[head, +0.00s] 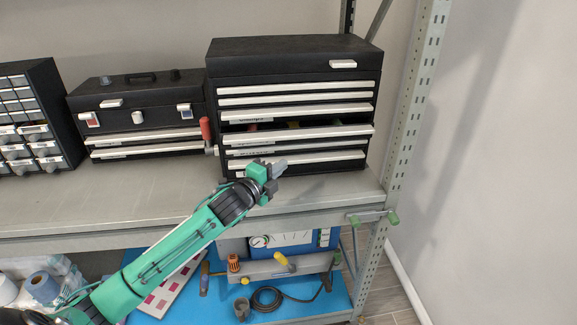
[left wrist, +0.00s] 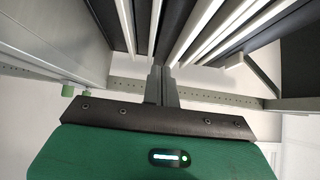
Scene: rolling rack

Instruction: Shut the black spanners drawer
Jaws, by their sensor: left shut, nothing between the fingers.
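The black tool chest (head: 296,55) stands on the shelf with several drawers with pale front strips. One drawer (head: 300,135) in its middle is pulled out, and green and yellow contents show in the gap above its front. The drawer labels are too small to read surely, so I cannot tell which names spanners. My left gripper (head: 281,165) is shut and empty in front of the chest's lower drawers, below the open drawer's front. In the left wrist view the shut fingers (left wrist: 162,80) point toward the drawer strips (left wrist: 195,35). My right gripper is not in view.
A smaller black toolbox (head: 138,105) stands left of the chest, with a red-handled tool (head: 206,129) between them. A small-parts cabinet (head: 38,115) is at far left. A metal rack post (head: 415,100) rises on the right. The shelf front (head: 100,205) is mostly clear.

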